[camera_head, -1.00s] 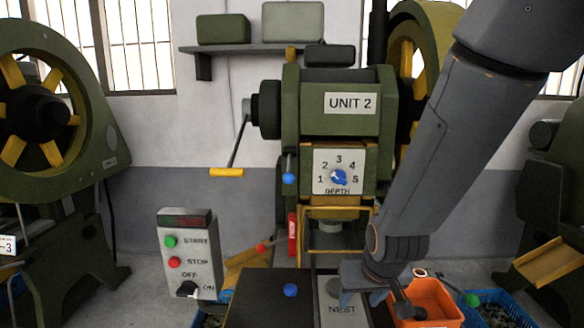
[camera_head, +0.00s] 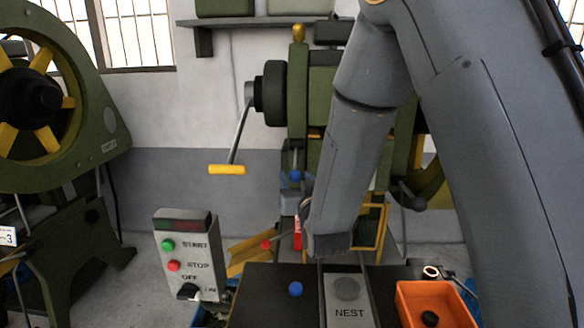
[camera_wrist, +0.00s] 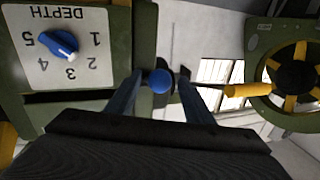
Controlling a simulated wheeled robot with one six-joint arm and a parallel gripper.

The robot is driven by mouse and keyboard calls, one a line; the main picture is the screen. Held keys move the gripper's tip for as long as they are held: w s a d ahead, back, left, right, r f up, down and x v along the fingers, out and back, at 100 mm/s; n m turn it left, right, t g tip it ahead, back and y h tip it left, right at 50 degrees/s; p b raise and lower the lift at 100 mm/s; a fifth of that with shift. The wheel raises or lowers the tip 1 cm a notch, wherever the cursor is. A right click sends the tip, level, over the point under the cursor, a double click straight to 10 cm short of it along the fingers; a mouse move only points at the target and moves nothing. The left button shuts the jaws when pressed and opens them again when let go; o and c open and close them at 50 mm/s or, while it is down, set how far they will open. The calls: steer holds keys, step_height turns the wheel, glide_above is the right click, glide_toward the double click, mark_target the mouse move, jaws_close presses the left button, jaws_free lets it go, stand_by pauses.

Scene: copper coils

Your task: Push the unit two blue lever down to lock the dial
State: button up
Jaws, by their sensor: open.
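The blue lever's round knob (camera_head: 296,175) hangs on a thin rod at the left side of the unit 2 press. In the wrist view the knob (camera_wrist: 160,81) shows between the two fingers of my gripper (camera_wrist: 160,76), with a gap on each side. My gripper is open and holds nothing. Whether the knob is level with the fingertips or beyond them, I cannot tell. The depth dial (camera_wrist: 58,44), a white plate with a blue pointer knob, is upside down at the upper left of the wrist view. My arm hides it in the head view.
A black table with a blue ball (camera_head: 295,289) and a NEST plate (camera_head: 347,300) stands below. An orange bin (camera_head: 436,305) is at right. A control box (camera_head: 187,255) stands at left. A yellow-handled crank (camera_head: 227,169) hangs left of the lever. A red-tipped lever (camera_head: 266,244) is below.

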mark_target(296, 159)
steer(key=p+x, duration=0.1)
steer(key=x, duration=0.5)
steer(key=shift+p, duration=0.4)
jaws_close()
